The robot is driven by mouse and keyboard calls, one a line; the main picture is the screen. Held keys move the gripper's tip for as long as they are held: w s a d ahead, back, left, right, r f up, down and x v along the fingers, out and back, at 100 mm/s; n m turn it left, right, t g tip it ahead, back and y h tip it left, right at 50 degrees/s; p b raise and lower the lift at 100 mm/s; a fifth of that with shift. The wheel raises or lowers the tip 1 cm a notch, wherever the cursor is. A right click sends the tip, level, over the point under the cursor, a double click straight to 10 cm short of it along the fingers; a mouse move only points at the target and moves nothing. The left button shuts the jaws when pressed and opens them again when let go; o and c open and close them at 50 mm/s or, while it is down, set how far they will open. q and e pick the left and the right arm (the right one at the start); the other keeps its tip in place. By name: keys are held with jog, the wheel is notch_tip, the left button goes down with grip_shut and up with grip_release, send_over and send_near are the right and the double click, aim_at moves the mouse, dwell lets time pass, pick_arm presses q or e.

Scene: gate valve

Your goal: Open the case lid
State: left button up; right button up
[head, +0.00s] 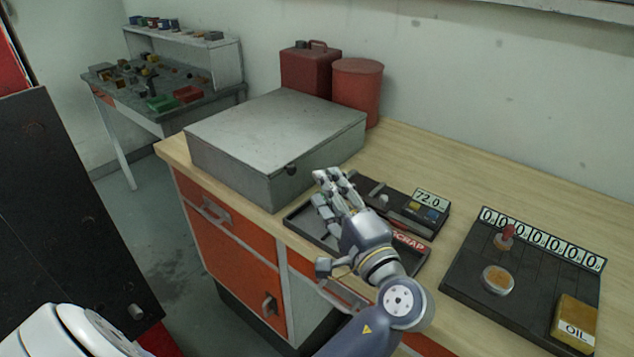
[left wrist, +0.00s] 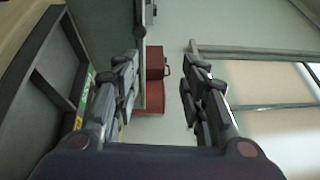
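The grey metal case (head: 270,130) sits on the left part of the wooden workbench, and its flat lid is shut. A small dark latch or knob (head: 291,169) is on its front face near the top edge. My left gripper (head: 328,188) is just right of the latch, above the scrap tray, apart from the case as far as I can tell. In the left wrist view the fingers (left wrist: 162,75) are spread with nothing between them. A grey-green surface behind the left finger there is probably the case (left wrist: 100,25). My right gripper is not in view.
A black scrap tray (head: 297,216) lies below my left gripper. A black board (head: 460,260) with an oil can (head: 574,322) is farther right. A red canister (head: 305,68) and a red bin (head: 357,85) stand behind the case. Bare wood (head: 450,160) lies along the back right.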

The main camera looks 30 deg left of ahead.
aim_at(293, 172)
pick_arm(q)
jog(key=shift+n+g, duration=0.5)
jog(key=shift+g, duration=0.3)
jog(key=w+a, duration=0.1)
jog(key=a, duration=0.2)
jog(key=a+f+p, duration=0.1)
jog(key=a, duration=0.2)
jog(key=w+a+f+p, duration=0.1)
jog(key=a, duration=0.2)
jog(key=shift+w+f, duration=0.15)
jog(key=shift+w, duration=0.2)
jog(key=shift+w+a+f, duration=0.1)
jog(key=shift+w+a, duration=0.25)
jog(key=shift+a, duration=0.3)
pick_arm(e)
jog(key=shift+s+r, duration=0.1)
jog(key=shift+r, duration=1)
pick_arm(q)
grip_shut()
